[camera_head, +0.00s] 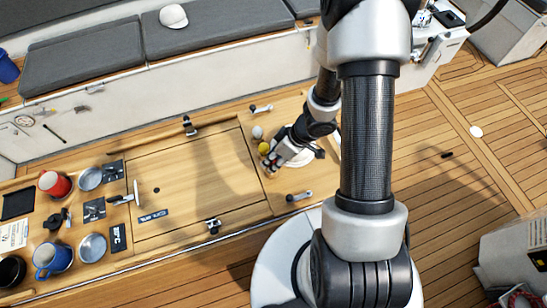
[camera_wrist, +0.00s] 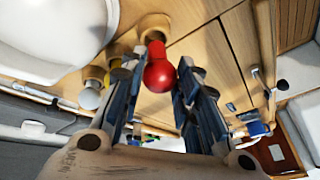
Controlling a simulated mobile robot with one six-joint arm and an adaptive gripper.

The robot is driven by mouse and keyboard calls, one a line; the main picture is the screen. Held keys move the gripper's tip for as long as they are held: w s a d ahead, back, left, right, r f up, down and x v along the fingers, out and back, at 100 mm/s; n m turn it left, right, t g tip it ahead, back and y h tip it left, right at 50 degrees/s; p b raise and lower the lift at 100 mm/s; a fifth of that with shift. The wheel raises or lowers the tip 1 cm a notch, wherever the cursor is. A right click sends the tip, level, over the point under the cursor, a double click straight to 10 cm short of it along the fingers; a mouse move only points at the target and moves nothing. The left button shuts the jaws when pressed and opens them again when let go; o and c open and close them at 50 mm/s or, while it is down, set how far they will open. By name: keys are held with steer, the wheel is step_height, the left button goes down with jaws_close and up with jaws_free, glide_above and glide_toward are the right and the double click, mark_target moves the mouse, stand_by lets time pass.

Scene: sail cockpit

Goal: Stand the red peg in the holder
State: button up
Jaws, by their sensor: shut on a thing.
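In the wrist view the red peg (camera_wrist: 160,74) has a round ball head and a narrower shank. My gripper (camera_wrist: 160,95) is shut on it, with the ball head between the fingertips. The shank points toward a tan round holder socket (camera_wrist: 155,24); I cannot tell whether its end is inside. A white peg (camera_head: 257,132) and a yellow peg (camera_head: 264,148) stand beside my gripper (camera_head: 269,167) in the head view. The white peg (camera_wrist: 89,98) also shows in the wrist view. The red peg is hidden in the head view.
A hatch panel (camera_head: 185,187) lies left of my gripper. Winch-like handles (camera_head: 299,196) are fixed on the wood. A red mug (camera_head: 54,184) and a blue mug (camera_head: 52,260) stand far left. Grey cushions (camera_head: 85,58) line the back bench.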

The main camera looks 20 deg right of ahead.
steer(key=shift+f+b, duration=0.45)
steer(key=shift+f, duration=0.8)
stand_by(0.6)
steer(key=shift+f+p, duration=0.15)
steer(key=shift+p, duration=0.3)
stand_by(1.1)
steer(key=o, duration=1.1)
steer(key=shift+c, duration=0.2)
steer(key=shift+o, duration=0.4)
steer(key=o, duration=0.4)
